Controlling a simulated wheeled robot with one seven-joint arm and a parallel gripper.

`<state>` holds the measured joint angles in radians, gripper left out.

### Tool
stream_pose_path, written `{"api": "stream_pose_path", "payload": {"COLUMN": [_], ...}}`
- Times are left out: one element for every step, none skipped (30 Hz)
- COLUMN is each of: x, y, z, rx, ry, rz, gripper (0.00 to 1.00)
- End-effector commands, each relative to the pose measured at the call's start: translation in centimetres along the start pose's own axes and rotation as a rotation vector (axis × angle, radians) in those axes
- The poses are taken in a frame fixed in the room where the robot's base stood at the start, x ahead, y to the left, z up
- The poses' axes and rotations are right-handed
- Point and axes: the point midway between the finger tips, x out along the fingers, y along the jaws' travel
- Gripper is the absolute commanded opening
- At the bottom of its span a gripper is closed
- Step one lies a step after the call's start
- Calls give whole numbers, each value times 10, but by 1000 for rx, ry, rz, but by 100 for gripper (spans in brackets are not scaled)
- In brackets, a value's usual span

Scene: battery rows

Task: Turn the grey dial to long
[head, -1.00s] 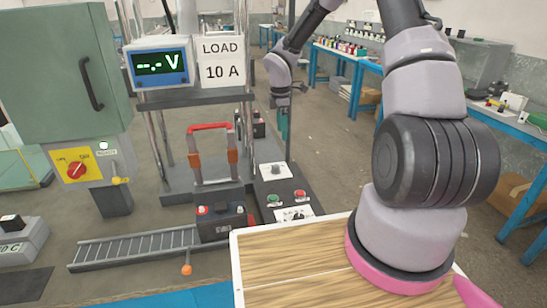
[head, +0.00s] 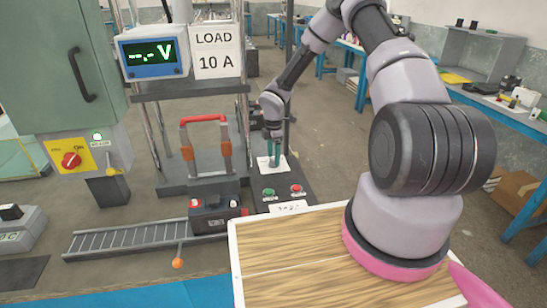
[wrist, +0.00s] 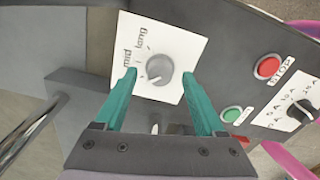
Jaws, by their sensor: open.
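The grey dial (wrist: 160,69) sits on a white plate (wrist: 140,45) on the dark control panel. In the wrist view the words "mid" and "long" show on the plate, and part of the marking is hidden by a finger. My gripper (wrist: 158,75) is open, with its two teal fingertips on either side of the dial; I cannot tell whether they touch it. In the head view my gripper (head: 275,162) is over the white plate (head: 283,164) and hides the dial.
A green button (wrist: 232,114), a red stop button (wrist: 267,66) and a black selector knob (wrist: 301,108) are on the same panel. A meter (head: 154,52) reads "--.- V".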

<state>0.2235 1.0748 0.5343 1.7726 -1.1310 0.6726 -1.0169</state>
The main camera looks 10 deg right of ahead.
Motion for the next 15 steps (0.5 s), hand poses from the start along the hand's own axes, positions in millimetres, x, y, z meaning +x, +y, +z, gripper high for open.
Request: {"api": "stream_pose_path", "payload": {"x": [4, 5, 6, 7, 8, 8, 8, 8, 8, 8, 8, 8, 8, 8, 8], "y": [0, 0, 0, 0, 0, 0, 0, 0, 0, 0, 0, 0, 0, 0, 0], "z": [0, 0, 0, 0, 0, 0, 0, 0, 0, 0, 0, 0, 0, 0, 0], "rx": [0, 0, 1, 1, 1, 1, 1, 1, 1, 1, 1, 1, 1, 1, 1], "ry": [0, 0, 0, 0, 0, 0, 0, 0, 0, 0, 0, 0, 0, 0, 0], "rz": [0, 0, 1, 1, 1, 1, 1, 1, 1, 1, 1, 1, 1, 1, 1], "gripper": [72, 72, 72, 72, 72, 72, 72, 72, 72, 72, 72, 64, 53, 41, 26]}}
